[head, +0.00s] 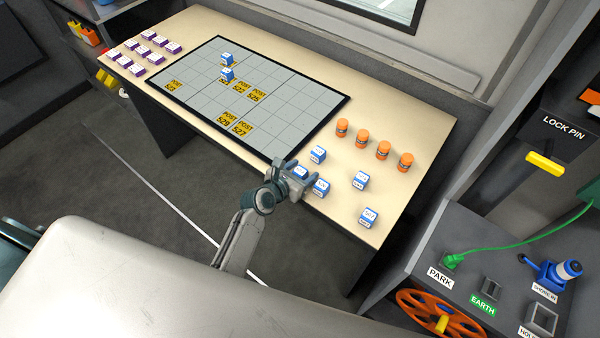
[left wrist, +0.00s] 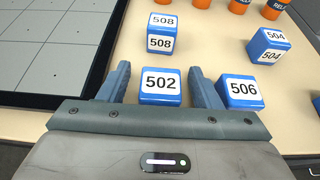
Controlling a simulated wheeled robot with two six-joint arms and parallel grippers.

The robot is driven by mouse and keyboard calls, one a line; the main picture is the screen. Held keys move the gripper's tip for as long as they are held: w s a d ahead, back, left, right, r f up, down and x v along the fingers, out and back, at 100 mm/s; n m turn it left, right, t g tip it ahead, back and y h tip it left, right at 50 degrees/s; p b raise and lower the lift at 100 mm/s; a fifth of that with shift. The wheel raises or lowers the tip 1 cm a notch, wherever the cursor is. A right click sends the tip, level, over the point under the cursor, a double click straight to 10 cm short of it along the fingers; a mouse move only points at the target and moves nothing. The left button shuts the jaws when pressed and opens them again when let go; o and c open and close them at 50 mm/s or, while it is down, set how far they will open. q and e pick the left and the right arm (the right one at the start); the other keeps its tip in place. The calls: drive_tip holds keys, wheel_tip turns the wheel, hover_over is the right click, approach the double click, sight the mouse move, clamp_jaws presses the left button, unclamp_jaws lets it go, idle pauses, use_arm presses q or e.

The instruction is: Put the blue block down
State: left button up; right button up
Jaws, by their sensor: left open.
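A blue block with a white top marked 502 (left wrist: 161,88) stands upright on the table between the spread fingers of my left gripper (left wrist: 160,88). The fingers show a gap to it on each side. In the head view my left gripper (head: 292,177) is at the table's near edge, around that block (head: 301,171). Other blue blocks stand close by: 506 (left wrist: 238,91) just right of the right finger, 508 (left wrist: 161,35) behind, and 504 (left wrist: 268,46) farther right. Two more blue blocks (head: 227,74) stand on the grey grid board (head: 185,105). My right gripper is not in view.
Several orange cylinders (head: 361,138) stand in a row behind the blue blocks. Purple-and-white blocks (head: 153,57) stand at the table's far left. The grid board's dark rim lies left of my gripper. A panel with a green cable (head: 520,237) is at right.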

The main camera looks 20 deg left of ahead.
use_arm(q)
drive_tip(key=shift+w+d+f, duration=0.15)
drive_tip(key=shift+w+f, duration=0.1)
drive_tip(key=shift+w, duration=0.25)
drive_tip(key=c, duration=1.1)
drive_tip(key=shift+r, duration=0.1)
drive_tip(key=shift+c, duration=0.2)
